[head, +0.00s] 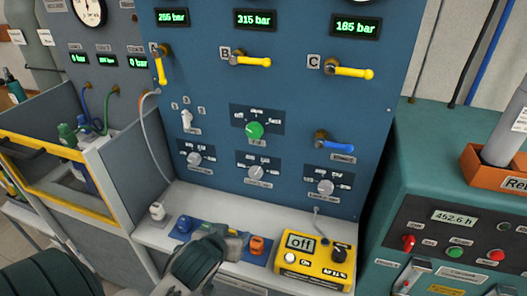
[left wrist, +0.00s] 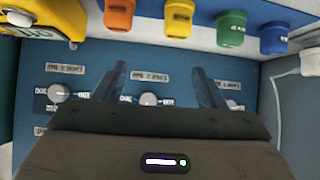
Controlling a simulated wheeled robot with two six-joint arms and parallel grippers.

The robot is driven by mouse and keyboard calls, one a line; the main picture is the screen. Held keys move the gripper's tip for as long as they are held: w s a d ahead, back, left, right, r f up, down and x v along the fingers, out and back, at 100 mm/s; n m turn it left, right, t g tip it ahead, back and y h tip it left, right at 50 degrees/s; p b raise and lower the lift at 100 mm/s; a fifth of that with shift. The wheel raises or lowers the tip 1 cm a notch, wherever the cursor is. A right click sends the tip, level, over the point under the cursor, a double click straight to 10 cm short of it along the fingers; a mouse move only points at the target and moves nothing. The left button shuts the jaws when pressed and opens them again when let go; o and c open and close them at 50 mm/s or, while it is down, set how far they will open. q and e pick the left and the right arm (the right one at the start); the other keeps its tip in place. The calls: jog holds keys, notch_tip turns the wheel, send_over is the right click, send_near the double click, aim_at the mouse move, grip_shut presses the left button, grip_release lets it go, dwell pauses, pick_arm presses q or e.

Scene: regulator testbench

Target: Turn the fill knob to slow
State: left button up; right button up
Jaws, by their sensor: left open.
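The green knob (head: 254,130) sits on the dark label plate in the middle of the blue panel, between the row of yellow levers and the row of grey knobs. Its small lettering is too blurred for me to read a setting. My left gripper (head: 236,240) is in front of the lower panel, below the green knob and apart from it. In the left wrist view its two fingers (left wrist: 163,85) are spread with a gap, and a grey knob (left wrist: 148,99) shows beyond that gap, not gripped. The green knob is not visible there. My right gripper is not in view.
Levers B (head: 250,61) and C (head: 348,71) and a blue lever (head: 334,145) stick out of the panel. A yellow box (head: 313,262) reading "off" and an orange adapter (head: 257,244) stand on the ledge. A teal machine (head: 450,180) stands at right.

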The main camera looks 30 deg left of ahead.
pick_arm(q)
jog(key=w+a+r+n+t+y, duration=0.1)
jog(key=w+a+r+n+t, duration=0.1)
jog(key=w+r+t, duration=0.5)
jog(key=n+b, duration=0.2)
send_near(253, 133)
jog(key=p+x, duration=0.1)
jog(key=x, duration=0.7)
jog(key=shift+p, duration=0.35)
jog(key=shift+w+a, duration=0.2)
jog(key=shift+w, duration=0.5)
jog(key=c, duration=1)
